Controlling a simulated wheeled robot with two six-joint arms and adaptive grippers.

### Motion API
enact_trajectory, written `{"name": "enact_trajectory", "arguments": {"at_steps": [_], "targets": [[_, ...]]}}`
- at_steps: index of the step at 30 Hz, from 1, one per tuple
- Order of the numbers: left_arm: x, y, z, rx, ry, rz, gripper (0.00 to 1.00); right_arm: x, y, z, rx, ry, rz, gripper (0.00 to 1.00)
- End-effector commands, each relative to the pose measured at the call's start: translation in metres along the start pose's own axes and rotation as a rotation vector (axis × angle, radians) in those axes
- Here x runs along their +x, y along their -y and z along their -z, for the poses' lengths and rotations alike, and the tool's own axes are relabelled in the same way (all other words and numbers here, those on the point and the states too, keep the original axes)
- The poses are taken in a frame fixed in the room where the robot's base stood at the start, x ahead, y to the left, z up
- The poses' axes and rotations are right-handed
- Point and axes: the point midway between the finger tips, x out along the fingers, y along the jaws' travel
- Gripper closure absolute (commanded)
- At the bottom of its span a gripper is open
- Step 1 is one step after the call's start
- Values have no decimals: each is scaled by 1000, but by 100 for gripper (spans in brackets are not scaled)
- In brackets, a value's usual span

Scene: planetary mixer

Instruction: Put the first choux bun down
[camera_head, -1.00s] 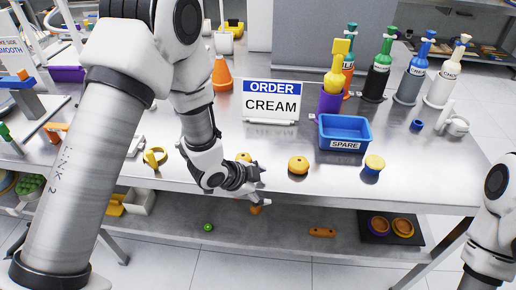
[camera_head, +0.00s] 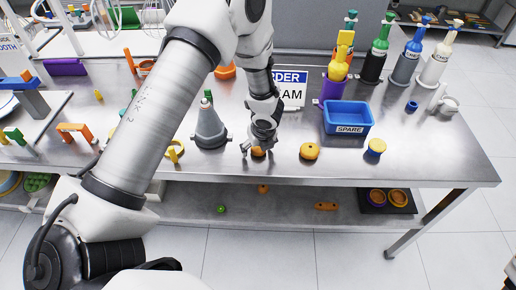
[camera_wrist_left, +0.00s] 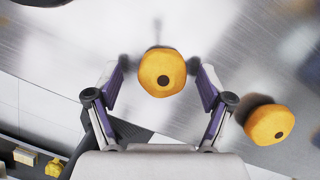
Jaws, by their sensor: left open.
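A golden choux bun (camera_head: 259,153) with a dark spot on top sits near the table's front edge in the head view. My left gripper (camera_head: 257,150) is over it, pointing down, and partly hides it. In the left wrist view the bun (camera_wrist_left: 162,72) lies between the spread fingertips of the left gripper (camera_wrist_left: 160,85), with a gap on each side. A second bun (camera_head: 309,151) stands to the right on the table; it also shows in the left wrist view (camera_wrist_left: 270,124). My right gripper is out of view.
A grey cone (camera_head: 209,128) is left of the gripper.

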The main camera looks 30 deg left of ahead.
Motion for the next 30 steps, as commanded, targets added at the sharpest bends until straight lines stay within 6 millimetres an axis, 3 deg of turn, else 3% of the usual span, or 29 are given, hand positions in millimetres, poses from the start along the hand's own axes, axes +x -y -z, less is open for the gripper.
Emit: {"name": "enact_trajectory", "arguments": {"at_steps": [5,9,10,22,30], "targets": [[0,0,0,0,0,1,20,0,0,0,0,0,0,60],[0,0,0,-1,0,1,58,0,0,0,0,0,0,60],[0,0,0,-1,0,1,63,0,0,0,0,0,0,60],[-2,0,0,-1,-1,1,67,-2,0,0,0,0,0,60],[-22,4,0,-3,0,0,67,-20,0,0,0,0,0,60]]}}
